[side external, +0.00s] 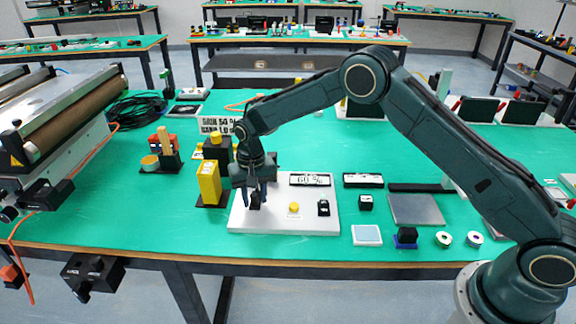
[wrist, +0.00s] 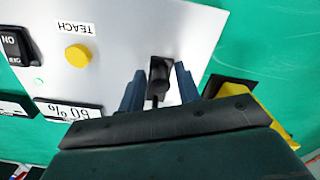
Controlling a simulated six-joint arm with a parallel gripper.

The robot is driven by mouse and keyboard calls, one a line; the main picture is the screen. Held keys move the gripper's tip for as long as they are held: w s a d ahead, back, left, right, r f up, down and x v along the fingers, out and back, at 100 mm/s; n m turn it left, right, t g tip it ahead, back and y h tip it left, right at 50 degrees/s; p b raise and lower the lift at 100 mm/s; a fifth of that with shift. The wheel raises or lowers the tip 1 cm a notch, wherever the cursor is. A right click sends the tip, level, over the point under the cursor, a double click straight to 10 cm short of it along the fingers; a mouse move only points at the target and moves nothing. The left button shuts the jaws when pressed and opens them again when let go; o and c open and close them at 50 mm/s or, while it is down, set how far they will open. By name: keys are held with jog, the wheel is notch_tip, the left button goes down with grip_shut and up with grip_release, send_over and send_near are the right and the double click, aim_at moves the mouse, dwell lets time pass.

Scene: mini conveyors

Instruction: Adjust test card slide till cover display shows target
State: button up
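A white panel (side external: 300,222) lies on the green table near the front edge. It carries a display (side external: 310,180) reading about "60 %", which shows upside down in the wrist view (wrist: 68,110). A black upright knob (wrist: 160,75), seemingly the slide, stands at the panel's left end in the side view. My gripper (side external: 256,198) is down at the knob with one finger on each side. In the wrist view my fingers (wrist: 160,88) look open around it; whether either one touches it is unclear. The knob's lower part is partly hidden.
The panel also bears a yellow TEACH button (side external: 294,208) and a black ON switch (side external: 323,208). A yellow block (side external: 209,184) stands close left of my gripper. A two-line sign (side external: 218,125) stands behind; its text is hard to read. Small parts lie to the right.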

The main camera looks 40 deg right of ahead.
grip_shut()
jog(key=shift+s+a, duration=0.15)
jog(key=shift+s, duration=0.05)
jog(key=shift+o, duration=1.2)
grip_release()
jog(key=shift+r, duration=0.1)
notch_tip(320, 180, up, 14)
